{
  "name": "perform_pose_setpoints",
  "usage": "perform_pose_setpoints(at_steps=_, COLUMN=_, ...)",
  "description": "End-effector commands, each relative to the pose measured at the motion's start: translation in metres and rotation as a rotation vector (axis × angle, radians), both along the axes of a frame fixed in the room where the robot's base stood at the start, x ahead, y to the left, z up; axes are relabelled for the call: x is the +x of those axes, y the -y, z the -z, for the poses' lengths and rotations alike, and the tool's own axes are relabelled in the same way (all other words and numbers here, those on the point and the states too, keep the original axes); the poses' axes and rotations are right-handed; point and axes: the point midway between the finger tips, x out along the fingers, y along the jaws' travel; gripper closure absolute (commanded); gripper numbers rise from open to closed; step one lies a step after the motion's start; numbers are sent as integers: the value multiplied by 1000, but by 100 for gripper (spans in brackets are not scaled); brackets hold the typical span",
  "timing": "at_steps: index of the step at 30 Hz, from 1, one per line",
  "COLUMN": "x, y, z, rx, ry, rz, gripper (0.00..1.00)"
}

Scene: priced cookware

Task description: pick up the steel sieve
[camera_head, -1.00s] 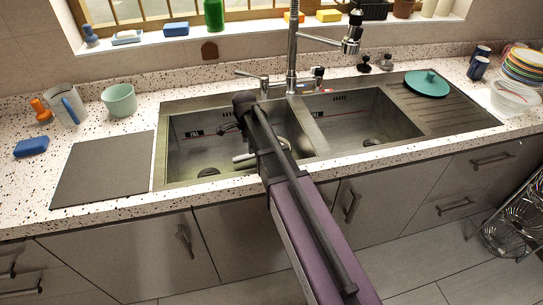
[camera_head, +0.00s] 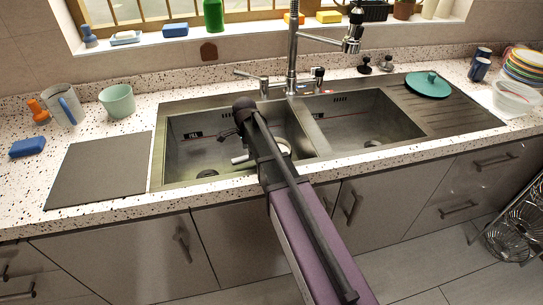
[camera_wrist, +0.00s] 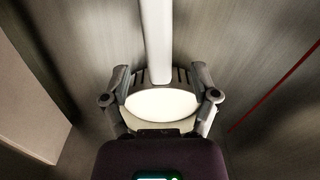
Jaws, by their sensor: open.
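A pale sieve-like thing, which I take as the steel sieve (camera_wrist: 160,104), shows in the wrist view as a bright oval with a long straight handle running up the picture. My gripper (camera_wrist: 160,74) is open, with one finger on each side of the sieve near where handle and oval meet. I cannot tell whether the fingers touch it. In the head view, parts of the sieve (camera_head: 284,147) show in the left sink basin, on both sides of my arm. My arm hides the rest of it and most of the gripper.
The left basin (camera_head: 190,145) has steel walls around my gripper, and the divider (camera_head: 307,133) is to its right. The faucet (camera_head: 291,60) stands behind. A teal lid (camera_head: 428,84) lies on the drainboard; a grey board (camera_head: 95,170) lies left of the sink.

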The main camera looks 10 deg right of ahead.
Motion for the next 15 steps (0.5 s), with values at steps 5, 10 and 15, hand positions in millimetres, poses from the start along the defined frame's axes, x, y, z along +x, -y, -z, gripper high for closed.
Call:
perform_pose_setpoints(at_steps=5, x=-1, y=0, z=18, rx=0, ry=0, rz=0, gripper=23)
perform_pose_setpoints(at_steps=10, x=-1, y=0, z=30, rx=0, ry=0, rz=0, gripper=23)
perform_pose_setpoints(at_steps=15, x=-1, y=0, z=36, rx=0, ry=0, rz=0, gripper=23)
